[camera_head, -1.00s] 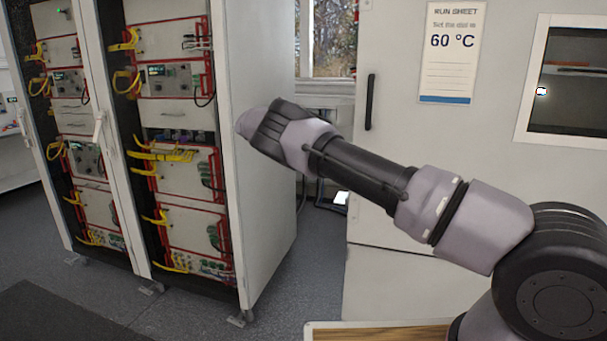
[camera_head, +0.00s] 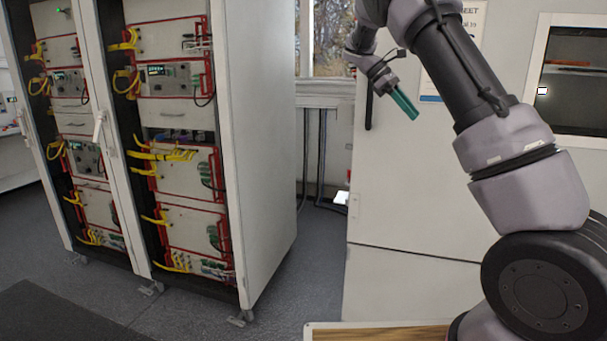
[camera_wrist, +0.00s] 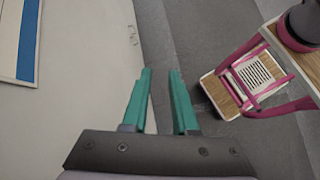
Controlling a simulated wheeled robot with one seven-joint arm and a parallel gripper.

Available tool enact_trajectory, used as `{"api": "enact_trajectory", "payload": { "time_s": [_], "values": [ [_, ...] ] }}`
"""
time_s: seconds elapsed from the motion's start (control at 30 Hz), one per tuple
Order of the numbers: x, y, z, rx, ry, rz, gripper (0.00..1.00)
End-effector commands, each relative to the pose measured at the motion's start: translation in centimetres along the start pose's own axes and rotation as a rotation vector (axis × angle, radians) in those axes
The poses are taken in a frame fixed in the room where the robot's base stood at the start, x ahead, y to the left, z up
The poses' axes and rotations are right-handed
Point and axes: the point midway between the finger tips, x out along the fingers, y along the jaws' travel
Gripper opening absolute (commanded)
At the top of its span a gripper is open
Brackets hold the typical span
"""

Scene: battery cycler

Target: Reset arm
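My gripper (camera_head: 412,112) is raised in front of the large pale cabinet (camera_head: 400,180) at the right, its teal fingers angled down and to the right. In the wrist view the two teal fingers (camera_wrist: 161,72) stand apart with nothing between them. The gripper is open and empty. My arm bends up from the lower right and covers part of the run sheet (camera_head: 476,40) on the cabinet front.
A tall rack cabinet (camera_head: 262,160) with cycler units and yellow cables (camera_head: 165,154) stands at the left. A dark handle (camera_head: 369,112) and a window (camera_head: 575,95) are on the pale cabinet. Grey floor (camera_head: 290,285) is clear between them.

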Motion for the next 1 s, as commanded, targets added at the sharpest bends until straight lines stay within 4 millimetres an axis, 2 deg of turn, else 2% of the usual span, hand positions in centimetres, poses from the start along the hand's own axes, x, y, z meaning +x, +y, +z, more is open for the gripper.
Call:
{"api": "enact_trajectory", "payload": {
  "time_s": [0.03,0.2,0.37,0.5,0.8,1.0],
  "values": [
    [0.8,-0.5,1.8,0.044,0.076,-0.034,0.27],
    [2.4,-3.3,5.6,0.212,0.308,-0.129,0.27],
    [2.8,-7.1,8.6,0.389,0.515,-0.22,0.27],
    [2.4,-11.0,10.9,0.554,0.684,-0.301,0.27],
    [1.6,-20.6,14.4,0.934,0.995,-0.478,0.27],
    [2.0,-25.8,15.1,1.162,1.141,-0.579,0.27]
  ]
}}
